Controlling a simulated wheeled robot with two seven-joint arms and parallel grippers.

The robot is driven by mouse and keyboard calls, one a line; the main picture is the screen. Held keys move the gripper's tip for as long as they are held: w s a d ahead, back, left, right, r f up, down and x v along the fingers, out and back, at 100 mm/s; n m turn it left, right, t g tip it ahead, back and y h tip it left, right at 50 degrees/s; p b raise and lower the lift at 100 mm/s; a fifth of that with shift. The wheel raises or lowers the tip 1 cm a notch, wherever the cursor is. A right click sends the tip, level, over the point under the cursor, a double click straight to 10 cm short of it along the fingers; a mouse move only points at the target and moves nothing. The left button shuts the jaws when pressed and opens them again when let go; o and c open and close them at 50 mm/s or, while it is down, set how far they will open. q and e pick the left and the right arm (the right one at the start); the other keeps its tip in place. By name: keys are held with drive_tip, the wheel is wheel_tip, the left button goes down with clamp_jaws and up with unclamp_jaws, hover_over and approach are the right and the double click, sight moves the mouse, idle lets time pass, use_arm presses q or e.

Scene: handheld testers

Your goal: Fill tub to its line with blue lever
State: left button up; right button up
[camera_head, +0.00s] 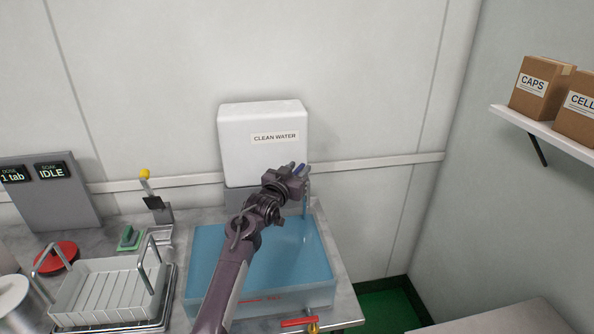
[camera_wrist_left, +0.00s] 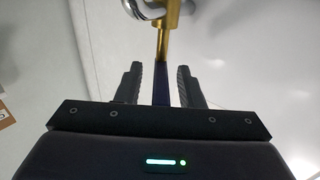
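A clear tub (camera_head: 328,285) holds pale blue water (camera_head: 268,265) under a white box (camera_head: 262,125) labelled CLEAN WATER. A red mark (camera_head: 255,300) shows low on its front wall. A metal spout (camera_head: 306,200) comes down over the tub's back right; a pale patch lies on the water below it. My left gripper (camera_head: 298,170) is at the spout, in front of the white box. In the left wrist view, the dark blue lever (camera_wrist_left: 161,90) stands between the open fingers of my left gripper (camera_wrist_left: 160,85), with gaps on both sides. My right gripper is out of view.
A red-handled brass valve (camera_head: 300,322) sits at the tub's front right. A white rack (camera_head: 105,292) with upright handles stands left of the tub. A yellow-knobbed lever (camera_head: 146,175), green block (camera_head: 130,238) and red disc (camera_head: 56,257) are behind it. Boxes (camera_head: 540,90) sit on a right shelf.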

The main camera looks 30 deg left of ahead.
use_arm(q)
clamp_jaws()
